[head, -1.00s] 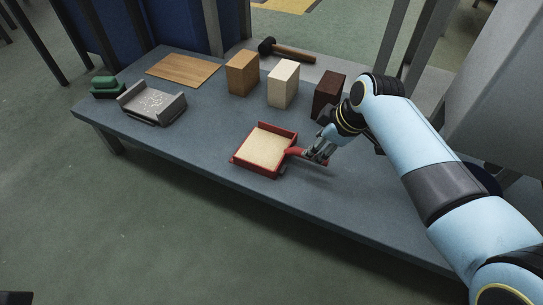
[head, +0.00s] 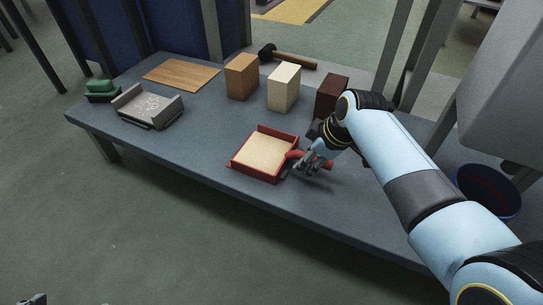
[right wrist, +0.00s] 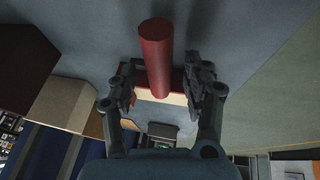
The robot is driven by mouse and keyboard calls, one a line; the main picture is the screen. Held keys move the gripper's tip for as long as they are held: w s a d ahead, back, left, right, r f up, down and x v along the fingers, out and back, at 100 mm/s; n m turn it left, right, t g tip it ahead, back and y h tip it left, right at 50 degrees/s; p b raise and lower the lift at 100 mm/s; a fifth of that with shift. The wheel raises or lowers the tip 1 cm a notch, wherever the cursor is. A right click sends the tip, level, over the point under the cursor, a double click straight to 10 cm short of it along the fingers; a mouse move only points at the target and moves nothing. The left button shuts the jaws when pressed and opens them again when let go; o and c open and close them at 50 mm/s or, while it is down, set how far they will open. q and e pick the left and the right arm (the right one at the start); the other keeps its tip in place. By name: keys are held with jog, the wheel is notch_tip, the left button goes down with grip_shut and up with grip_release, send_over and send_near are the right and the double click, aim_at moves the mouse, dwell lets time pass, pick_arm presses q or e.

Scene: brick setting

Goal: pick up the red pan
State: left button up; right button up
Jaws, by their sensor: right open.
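The red pan (head: 254,174) lies flat on the grey-blue table, with a pale sandy fill (head: 264,151). Its red handle (head: 294,154) points right. My right gripper (head: 313,163) is at the handle, open. In the right wrist view the round red handle (right wrist: 156,52) runs between the two spread fingers of the gripper (right wrist: 162,88), with gaps on both sides. The pan body (right wrist: 177,82) is partly hidden behind the fingers there. A small part of my left gripper (head: 33,299) shows at the bottom left edge; its jaws are not clear.
Orange-brown (head: 241,78), cream (head: 283,88) and dark brown (head: 331,96) blocks stand behind the pan. A hammer (head: 292,60), a wooden board (head: 181,75), a grey tray (head: 147,107) and a green brush (head: 101,90) are further back or left. The table's front edge is close to the pan.

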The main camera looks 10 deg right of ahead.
jog(key=shift+c, duration=0.3)
grip_shut()
jog(key=shift+r, duration=0.15)
